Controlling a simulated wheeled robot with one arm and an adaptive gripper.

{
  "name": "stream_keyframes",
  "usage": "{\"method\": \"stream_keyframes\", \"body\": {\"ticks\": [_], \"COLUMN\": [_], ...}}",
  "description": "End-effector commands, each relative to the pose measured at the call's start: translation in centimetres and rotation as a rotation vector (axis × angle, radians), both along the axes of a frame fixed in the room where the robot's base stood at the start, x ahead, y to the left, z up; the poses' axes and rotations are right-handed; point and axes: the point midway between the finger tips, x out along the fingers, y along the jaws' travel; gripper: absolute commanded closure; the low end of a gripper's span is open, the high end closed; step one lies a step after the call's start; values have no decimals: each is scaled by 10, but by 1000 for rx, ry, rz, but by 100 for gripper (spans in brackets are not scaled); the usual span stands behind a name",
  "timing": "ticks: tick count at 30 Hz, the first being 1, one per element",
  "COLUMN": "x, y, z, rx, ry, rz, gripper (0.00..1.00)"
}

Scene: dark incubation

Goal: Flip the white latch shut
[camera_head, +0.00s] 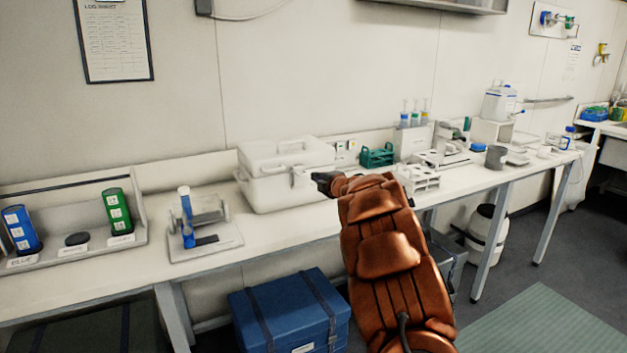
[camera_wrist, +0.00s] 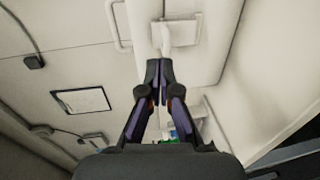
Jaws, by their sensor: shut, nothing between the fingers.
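A white box (camera_head: 268,188) with a lid and a top handle stands on the bench, and its lid looks closed. The white latch (camera_head: 298,177) is at its right front, beside my gripper (camera_head: 319,180). In the wrist view the latch (camera_wrist: 163,38) sticks out from the pale box face, just beyond my fingertips (camera_wrist: 159,68). My gripper is shut and empty, with its dark fingers together. I cannot tell whether the fingertips touch the latch. The latch's exact angle is hard to make out.
A green rack (camera_head: 377,156) and a white tube rack (camera_head: 418,179) stand right of the box. A stand with a blue tube (camera_head: 187,215) is to the left. Bench space between that stand and the box is clear. A blue chest (camera_head: 290,315) sits below.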

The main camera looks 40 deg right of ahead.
Motion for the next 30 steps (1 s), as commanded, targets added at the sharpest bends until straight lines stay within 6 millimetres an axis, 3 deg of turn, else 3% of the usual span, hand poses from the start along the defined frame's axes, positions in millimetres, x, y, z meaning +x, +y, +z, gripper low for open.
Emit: {"method": "stream_keyframes", "body": {"ticks": [18, 30], "x": [-68, -80], "y": [11, 12], "z": [18, 20], "rx": [-2, -1], "ry": [-2, 0], "rz": [3, 3], "gripper": [100, 100]}}
